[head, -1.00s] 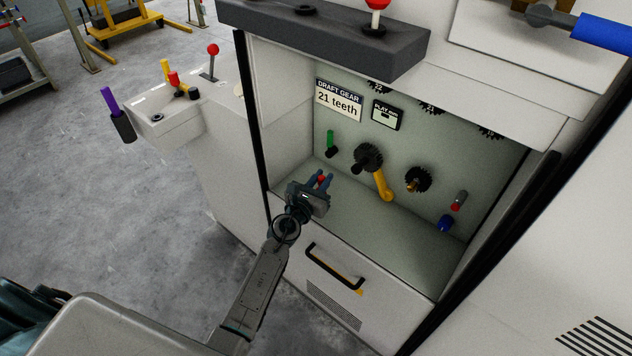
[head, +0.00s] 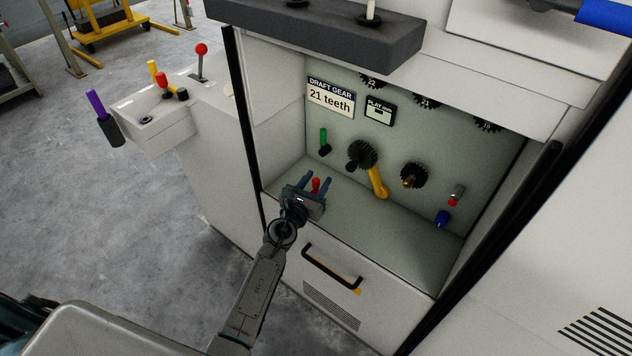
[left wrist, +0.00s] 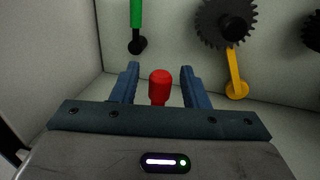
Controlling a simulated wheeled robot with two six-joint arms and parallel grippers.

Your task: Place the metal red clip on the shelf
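The red clip (head: 315,185) shows as a small red rounded piece between the fingers of my left gripper (head: 316,182). In the left wrist view the clip (left wrist: 160,85) stands upright, with a gap to the blue finger on each side. The left gripper (left wrist: 158,84) is open around it. The clip's lower end is hidden behind the gripper body, so I cannot see whether it touches the pale shelf (head: 385,230), the floor of the open machine bay. My right gripper is not in view.
Behind the clip, the bay's back wall carries a green handle (head: 323,140), a dark gear (head: 362,155) with a yellow crank (head: 378,183), and another gear (head: 413,175). A blue knob (head: 442,218) sits at right. A drawer handle (head: 331,267) is below the shelf. The shelf's middle is clear.

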